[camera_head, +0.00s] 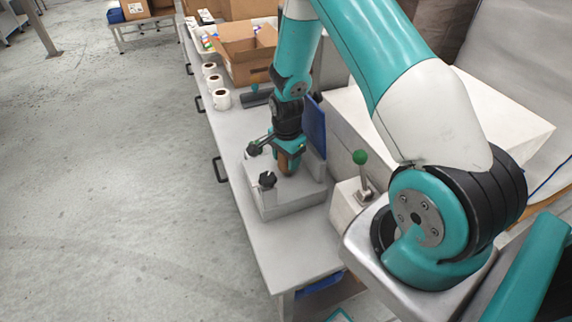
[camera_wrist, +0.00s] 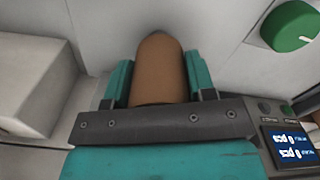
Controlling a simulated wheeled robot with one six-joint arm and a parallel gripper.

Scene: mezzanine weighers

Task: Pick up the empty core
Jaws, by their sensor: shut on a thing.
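The empty core is a brown cardboard tube. In the wrist view the core (camera_wrist: 160,68) lies between the two teal fingers of my gripper (camera_wrist: 158,82), which are shut on its sides. In the head view my gripper (camera_head: 289,158) points down over a grey box-shaped machine on the bench, and the brown core (camera_head: 287,164) shows just under it. Whether the core touches the machine's top is hard to tell.
The grey machine (camera_head: 290,205) has black knobs and a blue panel (camera_head: 314,126). A lever with a green ball (camera_head: 360,157) stands to its right. White rolls (camera_head: 221,99) and an open cardboard box (camera_head: 247,65) are farther back on the bench. The floor (camera_head: 100,190) at left is clear.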

